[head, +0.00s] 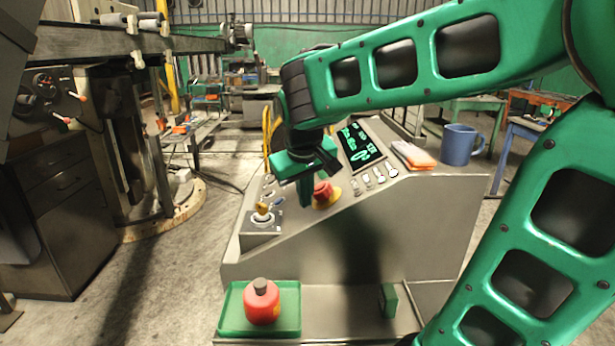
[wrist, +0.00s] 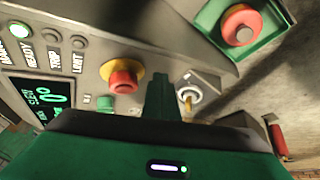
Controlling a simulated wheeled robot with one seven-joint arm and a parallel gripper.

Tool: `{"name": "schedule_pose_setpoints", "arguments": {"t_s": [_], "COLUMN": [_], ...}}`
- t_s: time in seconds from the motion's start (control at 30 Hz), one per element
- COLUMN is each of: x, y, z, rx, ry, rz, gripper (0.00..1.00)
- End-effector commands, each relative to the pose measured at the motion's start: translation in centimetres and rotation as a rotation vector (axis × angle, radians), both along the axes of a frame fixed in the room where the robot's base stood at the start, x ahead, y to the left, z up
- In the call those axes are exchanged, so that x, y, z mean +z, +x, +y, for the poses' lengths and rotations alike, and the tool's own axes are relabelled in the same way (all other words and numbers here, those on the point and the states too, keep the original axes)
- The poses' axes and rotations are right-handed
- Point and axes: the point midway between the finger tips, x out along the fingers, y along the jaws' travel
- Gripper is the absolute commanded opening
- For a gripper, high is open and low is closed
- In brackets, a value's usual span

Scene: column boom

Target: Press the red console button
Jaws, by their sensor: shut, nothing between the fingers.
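The red console button (head: 323,190) sits on a yellow collar on the sloped grey console (head: 290,243). In the wrist view the red button (wrist: 122,80) shows left of my fingers. My gripper (head: 305,196) is shut and empty, pointing down just left of the button in the head view. In the wrist view my shut fingers (wrist: 160,90) appear as one green block, with a gap of panel between them and the button. I cannot tell how high the fingertips are above the panel.
A blue mug (head: 460,145) and a cloth (head: 413,155) lie on top at right.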

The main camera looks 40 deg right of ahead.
Motion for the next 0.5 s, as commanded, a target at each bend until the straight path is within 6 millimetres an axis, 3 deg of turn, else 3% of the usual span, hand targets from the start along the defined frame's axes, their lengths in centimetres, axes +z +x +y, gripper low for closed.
{"name": "schedule_pose_setpoints", "arguments": {"t_s": [0.27,0.4,0.5], "x": [8.4,12.1,13.7], "y": [3.7,4.4,4.5], "z": [-3.3,-3.0,-2.2], "rx": [-0.214,-0.348,-0.420], "ry": [-0.077,-0.044,-0.001], "rz": [0.026,0.042,0.049], "gripper": [0.00,0.00,0.00]}}
